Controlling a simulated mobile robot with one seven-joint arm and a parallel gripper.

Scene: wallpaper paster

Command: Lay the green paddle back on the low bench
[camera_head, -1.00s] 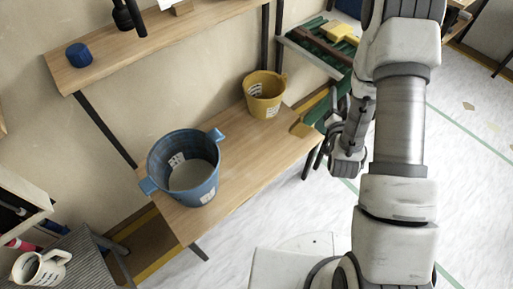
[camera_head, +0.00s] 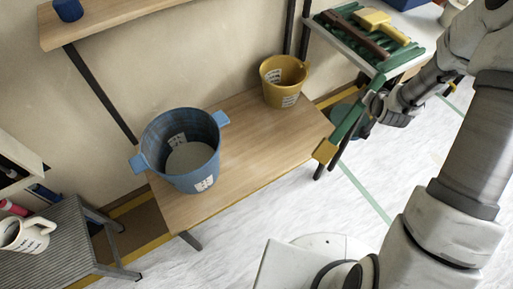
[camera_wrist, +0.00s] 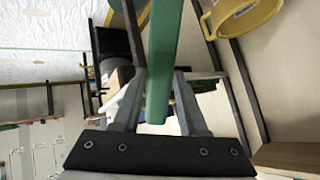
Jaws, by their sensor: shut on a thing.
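The green paddle (camera_head: 349,121) is a long green bar with a yellow block at its lower end. My gripper (camera_head: 373,104) holds it near its upper part, tilted, just off the right end of the low bench (camera_head: 250,150). The yellow end overlaps the bench's right corner in the head view; I cannot tell whether it touches. In the wrist view the green bar (camera_wrist: 164,55) runs between the two fingers of my gripper (camera_wrist: 160,90), which are shut on it. The bench has a pale wooden top and dark legs.
A blue bucket (camera_head: 184,152) and a yellow bucket (camera_head: 283,82) stand on the bench; its right front part is bare. A side table (camera_head: 345,43) with green slats and a yellow-headed tool is behind. A grey stool (camera_head: 60,240) with a mug (camera_head: 25,235) is at left.

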